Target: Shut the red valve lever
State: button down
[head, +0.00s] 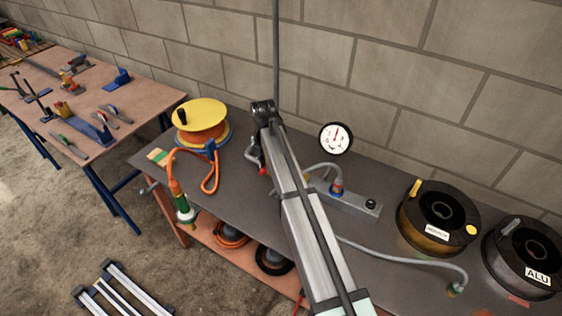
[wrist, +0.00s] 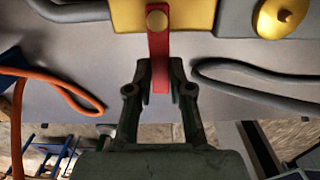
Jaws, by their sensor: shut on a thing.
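The red valve lever (wrist: 159,48) is a flat strip in the wrist view. Its upper end is fixed by a round brass-coloured bolt (wrist: 156,20) to a yellow valve body (wrist: 190,14), and it hangs straight down in the picture. My gripper (wrist: 160,76) is shut on the lever's lower part, with one dark finger on each side. The lever's tip shows between the fingers. In the head view my arm covers most of the valve area, and only a small red piece (head: 262,171) shows beside it; I cannot tell which part it is.
A grey hose (wrist: 250,85) curves right of my gripper, and an orange cable (wrist: 65,82) loops at left. In the head view, a pressure gauge (head: 336,138), an orange cable reel (head: 202,122) and two black spools (head: 438,215) (head: 525,255) stand around my arm on the dark bench (head: 245,225).

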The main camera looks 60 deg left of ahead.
dwell(0.4)
jog(key=c, duration=1)
grip_release()
jog(key=shift+c, duration=0.2)
notch_tip(320, 180, up, 12)
jog(key=shift+f, duration=0.1)
